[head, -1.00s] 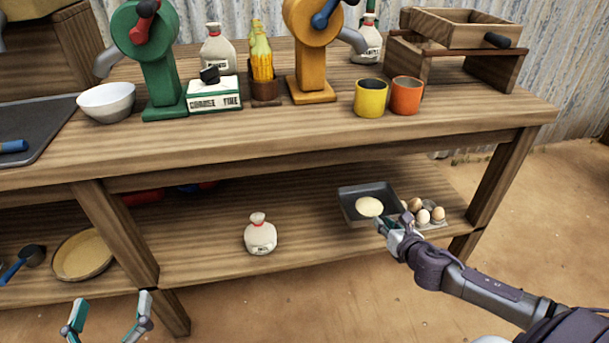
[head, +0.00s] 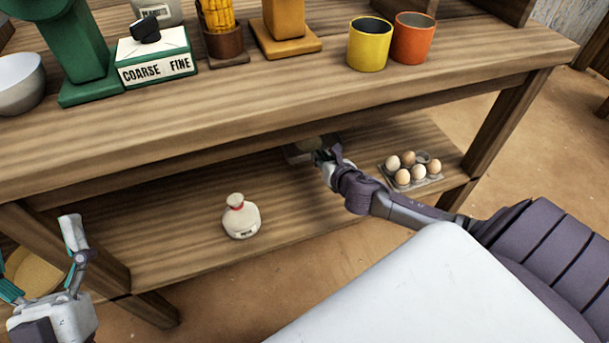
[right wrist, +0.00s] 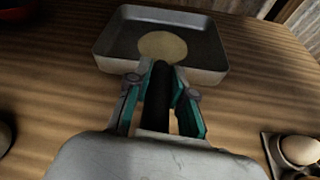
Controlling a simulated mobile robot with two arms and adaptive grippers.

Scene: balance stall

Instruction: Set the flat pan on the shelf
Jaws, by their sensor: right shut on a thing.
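The flat pan (right wrist: 208,78) is a shallow, grey, square pan with a dark handle and a round pale flat thing (right wrist: 162,46) in it. In the head view the pan (head: 298,153) is mostly hidden by the table edge and my right gripper (head: 322,157). That gripper, also in the right wrist view (right wrist: 158,80), is shut on the pan's handle. The pan is level, over or on the lower wooden shelf (head: 165,225); I cannot tell if it touches. My left gripper (head: 38,255) is open and empty at the lower left, in front of the table.
A small white sack (head: 241,218) stands on the shelf left of the pan. An egg tray (head: 428,182) with several eggs lies to the right. The tabletop edge (head: 250,128) overhangs the shelf. Yellow (head: 369,45) and orange (head: 413,40) cups stand above.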

